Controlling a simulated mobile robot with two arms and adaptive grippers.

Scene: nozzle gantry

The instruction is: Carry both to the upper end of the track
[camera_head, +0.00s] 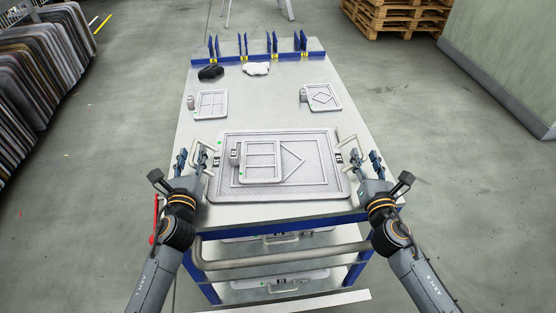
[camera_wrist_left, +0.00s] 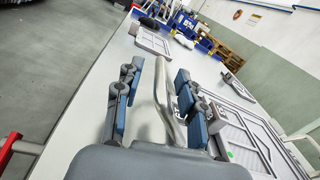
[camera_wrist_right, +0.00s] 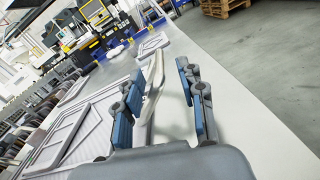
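A large grey tray (camera_head: 335,192) with a grooved line pattern lies on the table's near half, with a looped handle at each side. A smaller framed plate (camera_head: 262,180) with a small grey block (camera_head: 234,155) at its left edge lies on it. My left gripper (camera_head: 192,161) is open at the left handle (camera_head: 207,145); in the left wrist view the bar (camera_wrist_left: 164,92) runs between its parted fingers. My right gripper (camera_head: 366,161) is open at the right handle (camera_head: 347,140); in the right wrist view the bar (camera_wrist_right: 152,88) runs between its fingers. Contact is unclear.
Two small framed plates, left (camera_head: 212,104) and right (camera_head: 323,97), lie farther back with small blocks beside them. A black cloth-like item (camera_head: 210,72) and a white one (camera_head: 256,69) lie before a blue rack (camera_head: 228,51) with uprights. The table's middle (camera_head: 265,107) is clear.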

